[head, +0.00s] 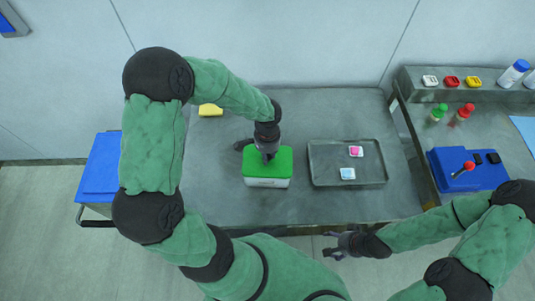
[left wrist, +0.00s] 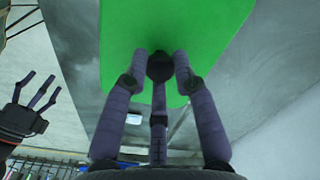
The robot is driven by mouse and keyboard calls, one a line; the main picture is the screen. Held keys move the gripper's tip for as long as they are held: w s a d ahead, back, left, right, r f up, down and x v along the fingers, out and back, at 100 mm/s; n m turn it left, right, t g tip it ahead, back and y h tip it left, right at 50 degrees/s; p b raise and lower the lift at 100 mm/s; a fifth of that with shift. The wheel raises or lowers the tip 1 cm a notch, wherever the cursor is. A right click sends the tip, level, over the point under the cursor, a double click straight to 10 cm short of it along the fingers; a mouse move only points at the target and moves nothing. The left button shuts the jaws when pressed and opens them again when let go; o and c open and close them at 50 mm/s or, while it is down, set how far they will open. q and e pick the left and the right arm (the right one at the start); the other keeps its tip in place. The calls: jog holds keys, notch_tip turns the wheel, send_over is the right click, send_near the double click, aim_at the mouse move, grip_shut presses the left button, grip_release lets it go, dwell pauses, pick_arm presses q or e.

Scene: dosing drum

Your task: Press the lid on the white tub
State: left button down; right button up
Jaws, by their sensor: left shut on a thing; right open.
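The white tub (head: 267,183) stands on the grey table with the green lid (head: 283,163) on top of it. I cannot tell whether the lid is fully seated. My left gripper (head: 268,157) is above the lid, pointing down, and is shut on it. In the left wrist view, the left gripper's fingers (left wrist: 160,75) come together at the green lid (left wrist: 185,25), which fills the upper middle and hides the tub. My right gripper (head: 335,245) is open and empty, in front of the table's front edge; it also shows in the left wrist view (left wrist: 38,95).
A grey tray (head: 325,177) with a pink item (head: 355,151) and a pale blue item (head: 347,173) lies right of the tub. A yellow sponge-like block (head: 210,110) lies at the back left. A blue box (head: 480,180) stands on the right bench. Table left of the tub is clear.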

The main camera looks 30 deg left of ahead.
pick_arm(q)
jog(key=c, duration=0.9)
grip_release()
jog(key=o, duration=0.5)
jog(key=shift+r, duration=0.1)
jog(key=shift+r+p, duration=2.6)
jog(key=shift+r, duration=0.85)
grip_shut()
